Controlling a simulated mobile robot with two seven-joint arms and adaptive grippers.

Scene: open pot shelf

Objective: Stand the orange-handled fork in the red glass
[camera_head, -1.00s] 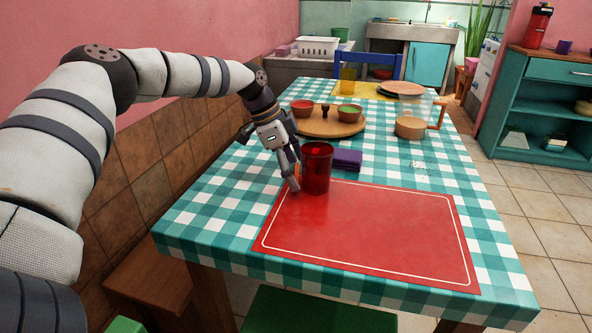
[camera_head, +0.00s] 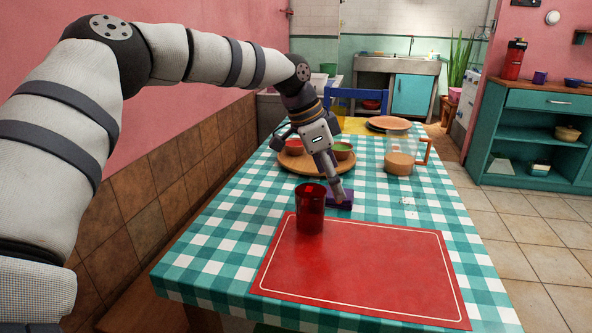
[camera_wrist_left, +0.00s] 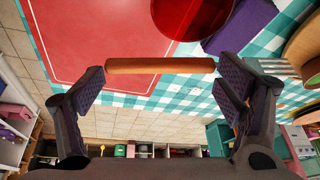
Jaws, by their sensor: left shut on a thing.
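The red glass (camera_head: 310,212) stands upright on the back left corner of the red placemat (camera_head: 365,265). In the left wrist view, the orange handle of the fork (camera_wrist_left: 160,66) lies crosswise between the two fingers, with pale tines (camera_wrist_left: 275,67) showing past the right finger. The gripper is shut on the fork; the exact contact is unclear. The glass (camera_wrist_left: 192,14) is at the top of that view. The fork is hard to make out in the head view.
Behind my gripper is a round wooden board (camera_head: 300,164) with bowls. A clear jug (camera_head: 402,158) with an orange handle stands to its right. Plates (camera_head: 388,123) lie at the far end. The placemat's front and right are clear.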

